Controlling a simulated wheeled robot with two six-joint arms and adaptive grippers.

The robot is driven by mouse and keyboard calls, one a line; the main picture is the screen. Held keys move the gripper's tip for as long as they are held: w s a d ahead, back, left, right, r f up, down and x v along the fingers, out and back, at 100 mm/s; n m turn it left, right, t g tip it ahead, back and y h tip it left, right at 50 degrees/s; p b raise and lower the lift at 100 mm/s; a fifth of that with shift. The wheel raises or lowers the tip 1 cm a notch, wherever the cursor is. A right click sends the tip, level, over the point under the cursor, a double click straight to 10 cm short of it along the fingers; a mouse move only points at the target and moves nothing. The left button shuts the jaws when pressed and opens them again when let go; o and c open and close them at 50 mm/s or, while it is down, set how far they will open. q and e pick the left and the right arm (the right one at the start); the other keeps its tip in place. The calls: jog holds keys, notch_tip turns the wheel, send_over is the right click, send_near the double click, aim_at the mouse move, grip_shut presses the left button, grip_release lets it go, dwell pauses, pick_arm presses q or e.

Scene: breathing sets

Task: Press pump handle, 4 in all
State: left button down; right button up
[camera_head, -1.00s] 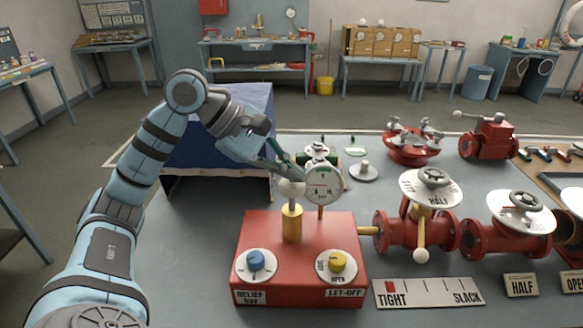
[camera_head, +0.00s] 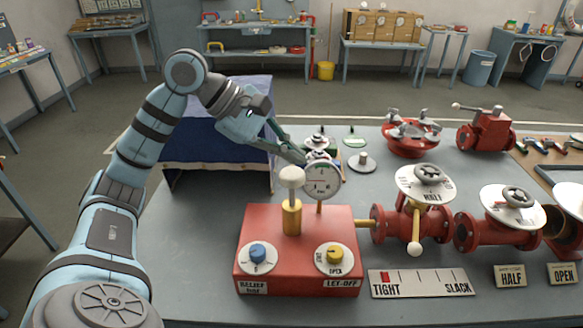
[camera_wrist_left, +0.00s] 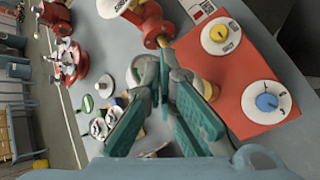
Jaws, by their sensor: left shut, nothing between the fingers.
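The pump handle is a white knob (camera_head: 291,177) on a short pale stem above a brass post (camera_head: 291,216). The post stands upright on a red box (camera_head: 297,235). My left gripper (camera_head: 304,160) is shut and empty. Its fingertips are just above and behind the knob in the head view, apart from it as far as I can tell. In the left wrist view the shut fingers (camera_wrist_left: 163,62) partly hide the brass post (camera_wrist_left: 206,88). A round gauge (camera_head: 321,180) stands right behind the post. My right gripper is out of view.
The red box carries a blue dial (camera_head: 257,254) and a yellow dial (camera_head: 334,256). Red valves with white discs (camera_head: 425,183) are joined on its right. A TIGHT–SLACK scale (camera_head: 420,283) lies in front. A blue cover (camera_head: 218,140) stands behind my left arm.

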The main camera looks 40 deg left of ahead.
aim_at(292, 175)
pick_arm(q)
notch_tip(292, 175, up, 4)
jog(key=p, duration=0.3)
jog(key=shift+r+p, duration=0.25)
jog(key=shift+p, duration=0.05)
jog(key=shift+f, duration=0.15)
dwell(1.4)
